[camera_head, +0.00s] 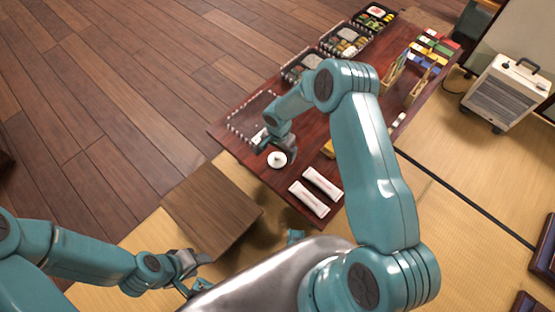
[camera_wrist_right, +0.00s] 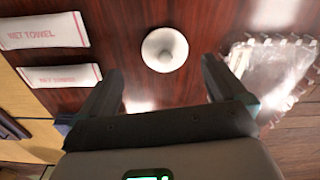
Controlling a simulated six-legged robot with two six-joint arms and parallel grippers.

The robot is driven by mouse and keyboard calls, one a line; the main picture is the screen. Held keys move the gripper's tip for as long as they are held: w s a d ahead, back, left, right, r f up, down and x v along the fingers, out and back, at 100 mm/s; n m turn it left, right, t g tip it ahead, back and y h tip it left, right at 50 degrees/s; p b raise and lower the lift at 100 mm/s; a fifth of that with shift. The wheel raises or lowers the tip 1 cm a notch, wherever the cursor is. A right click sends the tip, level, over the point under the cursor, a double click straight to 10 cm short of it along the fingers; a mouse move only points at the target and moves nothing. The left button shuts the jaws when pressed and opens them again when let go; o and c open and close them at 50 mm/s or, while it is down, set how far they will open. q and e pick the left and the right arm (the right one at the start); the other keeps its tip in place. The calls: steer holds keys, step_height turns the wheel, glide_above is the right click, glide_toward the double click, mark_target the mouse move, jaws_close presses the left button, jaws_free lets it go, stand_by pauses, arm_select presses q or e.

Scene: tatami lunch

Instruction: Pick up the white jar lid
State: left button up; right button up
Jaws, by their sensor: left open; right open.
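The white jar lid (camera_head: 277,159) is a round white disc with a small knob, lying on the dark red wooden table (camera_head: 300,205). In the right wrist view the lid (camera_wrist_right: 165,49) lies on the table beyond the fingertips, roughly centred between them. My right gripper (camera_head: 276,145) is over the table close to the lid. Its two fingers (camera_wrist_right: 161,75) are spread apart with nothing between them. My left gripper (camera_head: 196,272) is low at the left, away from the table, open and empty.
Two wet towel packets (camera_head: 309,198) lie near the lid. A clear tray (camera_head: 252,117) with a jagged edge lies on its other side. Filled lunch boxes (camera_head: 302,65) line the table's far-left edge. A brown wooden block (camera_head: 211,207) stands in front. A heater (camera_head: 507,92) stands at right.

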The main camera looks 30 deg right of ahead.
mark_target(277, 157)
steer(key=f, duration=0.1)
steer(key=f+b, duration=0.1)
steer(key=f, duration=0.3)
steer(key=shift+w+a, duration=0.1)
steer(key=shift+w, duration=0.2)
steer(key=c, duration=1.1)
